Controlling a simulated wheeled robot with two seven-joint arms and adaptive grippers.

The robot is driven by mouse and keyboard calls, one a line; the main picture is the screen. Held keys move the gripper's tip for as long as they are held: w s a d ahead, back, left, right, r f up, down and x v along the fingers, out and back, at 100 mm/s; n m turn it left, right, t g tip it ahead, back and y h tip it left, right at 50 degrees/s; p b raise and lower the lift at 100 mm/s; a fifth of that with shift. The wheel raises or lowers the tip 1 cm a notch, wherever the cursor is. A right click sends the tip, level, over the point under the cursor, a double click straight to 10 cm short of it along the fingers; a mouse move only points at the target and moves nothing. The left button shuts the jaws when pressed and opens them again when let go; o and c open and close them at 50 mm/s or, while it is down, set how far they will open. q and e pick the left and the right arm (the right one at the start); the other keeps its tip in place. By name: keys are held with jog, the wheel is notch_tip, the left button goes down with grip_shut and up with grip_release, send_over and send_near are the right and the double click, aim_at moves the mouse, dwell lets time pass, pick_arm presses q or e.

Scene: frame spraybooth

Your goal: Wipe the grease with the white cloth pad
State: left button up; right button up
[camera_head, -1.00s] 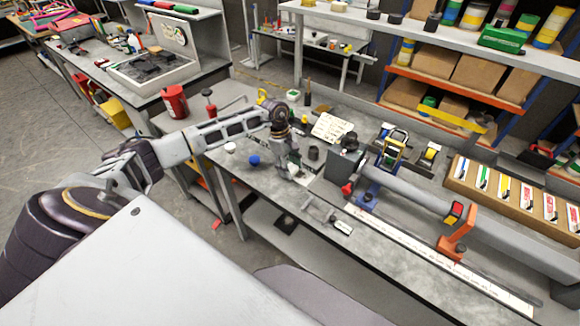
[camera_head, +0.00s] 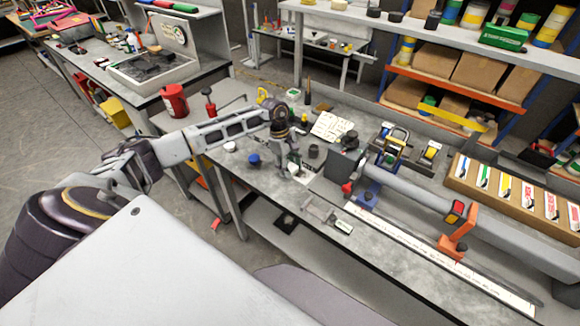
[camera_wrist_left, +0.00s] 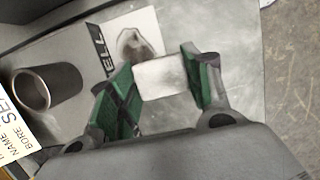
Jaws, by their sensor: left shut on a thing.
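My left gripper (camera_head: 292,163) points down over the workbench, and its green-lined fingers (camera_wrist_left: 162,85) show in the left wrist view. It is shut on the white cloth pad (camera_wrist_left: 160,77), which sits between the fingertips. The pad is a small pale spot under the gripper in the head view (camera_head: 293,170). A grey-brown grease smear (camera_wrist_left: 132,44) lies on a white plate (camera_wrist_left: 147,22) with black characters, just beyond the pad. The pad hides part of that area, and I cannot tell whether it touches the plate. My right gripper is out of view.
A blue cap (camera_head: 253,160) and a white cap (camera_head: 230,147) are left of the gripper. A caliper-like tool (camera_head: 325,216) lies in front, and a long grey tube with clamps (camera_head: 415,190) is to the right.

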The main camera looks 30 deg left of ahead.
aim_at(298, 178)
pick_arm(q)
jog(key=shift+f+b, duration=0.4)
dwell(0.4)
jog(key=shift+d, duration=0.15)
jog(key=shift+s+d+b, duration=0.2)
jog(key=shift+d+b, duration=0.1)
jog(key=shift+d, duration=1.05)
jog(key=shift+d, duration=0.1)
jog(key=shift+s+d+b, duration=0.1)
jog(key=shift+d+b, duration=0.3)
jog(key=shift+d, duration=0.95)
jog(key=shift+a, duration=0.15)
jog(key=shift+a+b, duration=0.8)
jog(key=shift+a, duration=0.55)
jog(key=shift+a+f, duration=0.1)
